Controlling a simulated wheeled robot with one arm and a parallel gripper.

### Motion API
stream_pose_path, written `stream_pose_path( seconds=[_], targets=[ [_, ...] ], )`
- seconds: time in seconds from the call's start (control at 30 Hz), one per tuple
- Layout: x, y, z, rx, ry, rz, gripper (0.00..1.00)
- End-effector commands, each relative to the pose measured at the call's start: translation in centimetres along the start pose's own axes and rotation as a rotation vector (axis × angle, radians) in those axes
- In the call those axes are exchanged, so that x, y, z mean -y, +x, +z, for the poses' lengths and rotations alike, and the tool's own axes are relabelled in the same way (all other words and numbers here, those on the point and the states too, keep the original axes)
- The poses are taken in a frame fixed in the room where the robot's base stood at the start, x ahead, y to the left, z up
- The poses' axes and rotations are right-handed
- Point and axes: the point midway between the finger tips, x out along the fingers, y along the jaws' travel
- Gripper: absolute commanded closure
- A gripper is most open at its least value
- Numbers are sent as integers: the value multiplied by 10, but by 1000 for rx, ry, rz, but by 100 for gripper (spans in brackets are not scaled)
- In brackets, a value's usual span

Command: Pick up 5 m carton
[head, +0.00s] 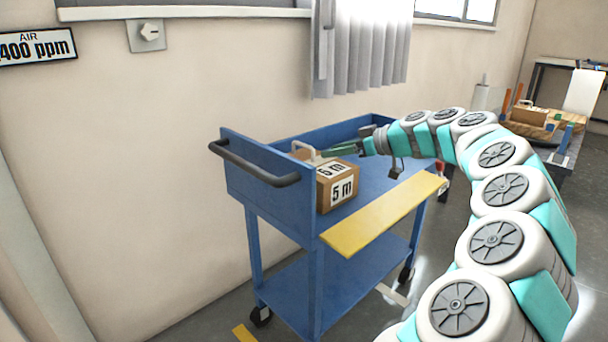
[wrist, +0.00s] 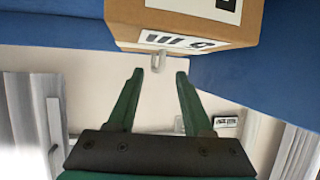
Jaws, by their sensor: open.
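The 5 m carton (head: 326,198) is a brown box with white "5 m" labels and a pale handle (head: 304,153) on top. It sits at the left end of the blue trolley's upper shelf (head: 380,178). My gripper (head: 325,151) reaches in from the right, close to the handle, with green fingers. In the wrist view, the carton (wrist: 185,28) is at the top, seen upside down. Its handle (wrist: 158,62) shows between the two spread fingertips (wrist: 159,74). The gripper is open and empty; I cannot tell whether a finger touches the handle.
The trolley has a dark push handle (head: 250,163) at its left end and a yellow flap (head: 385,213) along its front. A wall stands behind it. Another table with a brown box (head: 528,115) is at the far right. The upper shelf right of the carton looks clear.

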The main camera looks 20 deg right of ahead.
Motion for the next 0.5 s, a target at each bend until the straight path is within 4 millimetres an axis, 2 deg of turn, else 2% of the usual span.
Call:
stream_pose_path(
  seconds=[0.37,0.5],
  targets=[
    [2,35,-3,4,2,-3,49],
    [4,55,-10,4,2,-5,49]
  ],
)
